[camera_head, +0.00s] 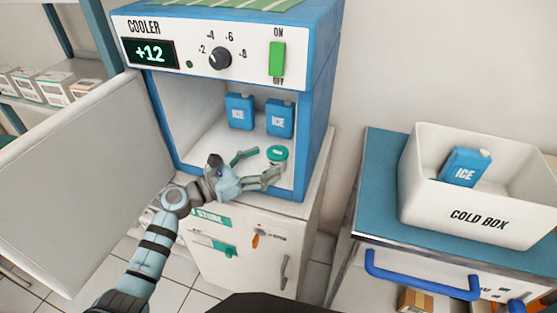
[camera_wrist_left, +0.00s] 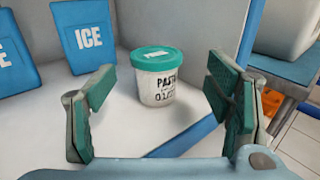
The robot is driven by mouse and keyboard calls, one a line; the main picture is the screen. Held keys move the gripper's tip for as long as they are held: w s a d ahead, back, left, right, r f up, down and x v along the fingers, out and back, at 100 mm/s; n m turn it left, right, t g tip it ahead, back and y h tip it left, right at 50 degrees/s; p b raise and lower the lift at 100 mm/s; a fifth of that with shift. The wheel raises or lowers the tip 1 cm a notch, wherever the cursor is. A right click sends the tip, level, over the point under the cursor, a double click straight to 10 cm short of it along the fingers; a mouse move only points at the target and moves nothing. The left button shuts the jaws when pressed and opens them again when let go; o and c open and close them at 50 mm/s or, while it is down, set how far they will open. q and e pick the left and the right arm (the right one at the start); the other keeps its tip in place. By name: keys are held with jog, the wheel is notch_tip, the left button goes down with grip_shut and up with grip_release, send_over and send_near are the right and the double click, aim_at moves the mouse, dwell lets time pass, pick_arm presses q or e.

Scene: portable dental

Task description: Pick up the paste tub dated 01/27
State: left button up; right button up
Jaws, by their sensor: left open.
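The paste tub (camera_wrist_left: 154,88) is white with a teal lid and stands upright inside the open cooler (camera_head: 312,128), near its front right. Its label reads "PASTE" with a date below, partly turned away and not fully legible. In the head view the tub's teal lid (camera_head: 277,153) shows just beyond my gripper's fingers. My left gripper (camera_head: 258,168) reaches into the cooler opening. In the left wrist view its teal-padded fingers (camera_wrist_left: 160,108) are open on either side of the tub's direction, with the tub a little ahead and not touched. My right gripper is not in view.
Two blue ice packs (camera_head: 239,112) (camera_head: 280,118) stand behind the tub. The cooler's open door (camera_head: 85,165) is at left. A white cold box (camera_head: 478,217) with an ice pack (camera_head: 465,167) stands on a blue-topped cart (camera_head: 378,180) at right.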

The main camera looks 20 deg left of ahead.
aim_at(287, 150)
pick_arm(q)
jog(key=b+x, duration=0.1)
jog(key=x, duration=0.3)
jog(key=shift+w+f, duration=0.1)
jog(key=shift+w, duration=0.35)
jog(key=shift+w+d, duration=0.25)
jog(key=shift+d, duration=0.05)
jog(key=c, duration=1.3)
jog(key=shift+o, duration=0.2)
